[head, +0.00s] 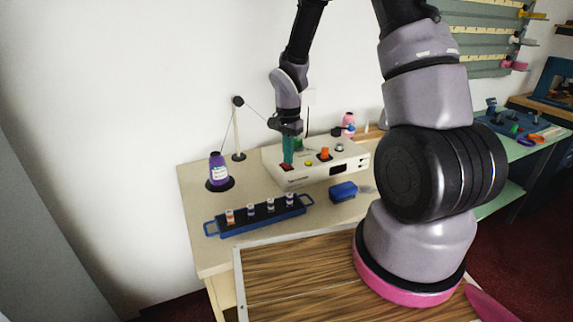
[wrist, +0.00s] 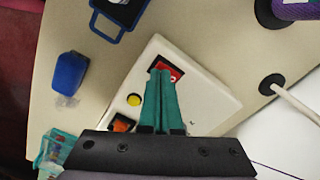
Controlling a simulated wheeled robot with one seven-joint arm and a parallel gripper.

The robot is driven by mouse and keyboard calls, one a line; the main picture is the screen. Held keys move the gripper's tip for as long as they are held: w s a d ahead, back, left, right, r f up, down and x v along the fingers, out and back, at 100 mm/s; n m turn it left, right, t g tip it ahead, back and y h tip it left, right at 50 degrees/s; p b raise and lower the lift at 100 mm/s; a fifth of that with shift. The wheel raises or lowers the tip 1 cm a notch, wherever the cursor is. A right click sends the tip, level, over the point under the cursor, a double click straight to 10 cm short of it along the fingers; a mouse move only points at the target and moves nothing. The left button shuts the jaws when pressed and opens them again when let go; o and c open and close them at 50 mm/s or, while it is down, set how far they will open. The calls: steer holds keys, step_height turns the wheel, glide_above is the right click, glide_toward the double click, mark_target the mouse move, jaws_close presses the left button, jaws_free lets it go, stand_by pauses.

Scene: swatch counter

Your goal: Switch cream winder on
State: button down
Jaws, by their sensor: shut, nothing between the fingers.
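The cream winder (head: 302,172) is a pale box on the counter against the wall. A red rocker switch (head: 286,167) sits at its left end, with a yellow button (head: 308,163) and an orange knob (head: 325,153) to the right. My gripper (head: 288,162) points down at the switch with its teal fingers together and empty. In the wrist view the fingertips (wrist: 160,72) overlap the red switch (wrist: 174,73) and hide part of it. I cannot tell whether they touch it, or which way the rocker is tipped.
A purple thread cone (head: 218,168) stands left of the winder near a thin post (head: 237,130). A blue rack (head: 258,218) with several small spools lies in front. A blue block (head: 343,191) sits in front of the winder. A pink bottle (head: 348,122) stands behind it.

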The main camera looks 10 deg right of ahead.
steer(key=shift+f, duration=0.4)
steer(key=shift+r, duration=3.55)
steer(key=s+d+r+n+t, duration=0.1)
steer(key=s+d+r+t, duration=0.15)
steer(key=r, duration=0.65)
steer(key=s+d+r+n+t, duration=0.1)
steer(key=s+d+r, duration=0.15)
steer(key=r, duration=0.55)
steer(key=s+r+n+t+y, duration=0.2)
steer(key=s+r+n+t, duration=0.1)
steer(key=s+r, duration=0.8)
steer(key=s, duration=0.3)
steer(key=shift+d+r+n+t, duration=0.25)
steer(key=shift+d+n+t, duration=0.05)
steer(key=shift+d+t, duration=0.1)
